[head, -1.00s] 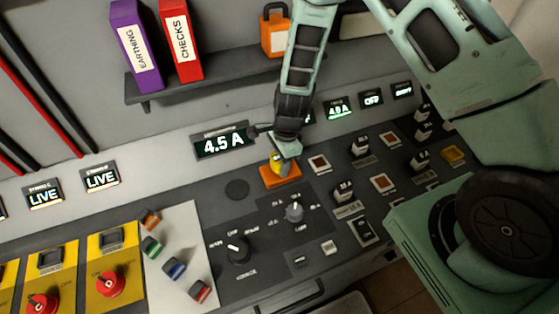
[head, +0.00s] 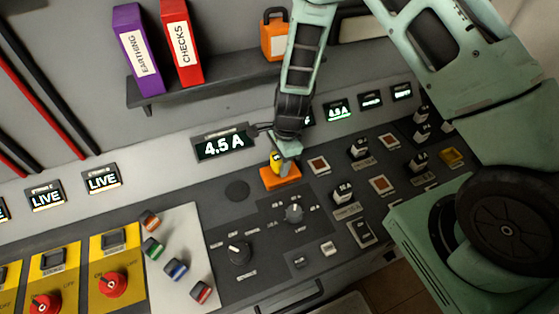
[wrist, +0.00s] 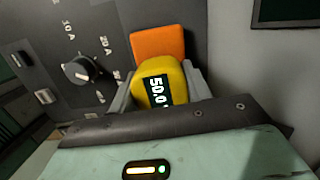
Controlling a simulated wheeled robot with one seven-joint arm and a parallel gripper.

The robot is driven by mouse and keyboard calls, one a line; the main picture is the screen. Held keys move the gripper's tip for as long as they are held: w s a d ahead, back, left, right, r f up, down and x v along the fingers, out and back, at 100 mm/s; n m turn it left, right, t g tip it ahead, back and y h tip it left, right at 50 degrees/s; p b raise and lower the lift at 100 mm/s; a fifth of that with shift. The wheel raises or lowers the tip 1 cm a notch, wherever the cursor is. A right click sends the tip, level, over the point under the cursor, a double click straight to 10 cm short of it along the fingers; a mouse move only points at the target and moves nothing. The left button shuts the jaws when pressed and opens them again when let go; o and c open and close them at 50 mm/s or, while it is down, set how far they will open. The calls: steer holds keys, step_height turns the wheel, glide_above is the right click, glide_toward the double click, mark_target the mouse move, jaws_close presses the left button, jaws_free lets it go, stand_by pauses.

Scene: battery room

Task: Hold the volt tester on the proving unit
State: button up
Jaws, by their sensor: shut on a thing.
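The yellow volt tester (wrist: 180,84) is between the fingers of my gripper (wrist: 165,92), which is shut on it. Its dark display faces the wrist camera and reads about 50.0, with the end cut off. In the head view the tester (head: 277,160) sits low over the orange proving unit (head: 281,178), mostly hidden by my gripper (head: 286,150). In the wrist view the orange proving unit (wrist: 158,44) lies directly beyond the tester. The tester appears to touch the unit, but the contact itself is hidden.
A rotary knob (head: 293,213) and several switches surround the unit. A pale board (head: 187,235) with several coloured pieces lies left. A shelf (head: 205,85) with binders and an orange padlock-shaped box is above.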

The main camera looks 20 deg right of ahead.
steer(key=shift+r+p, duration=2.15)
steer(key=shift+r, duration=0.8)
steer(key=shift+f, duration=0.1)
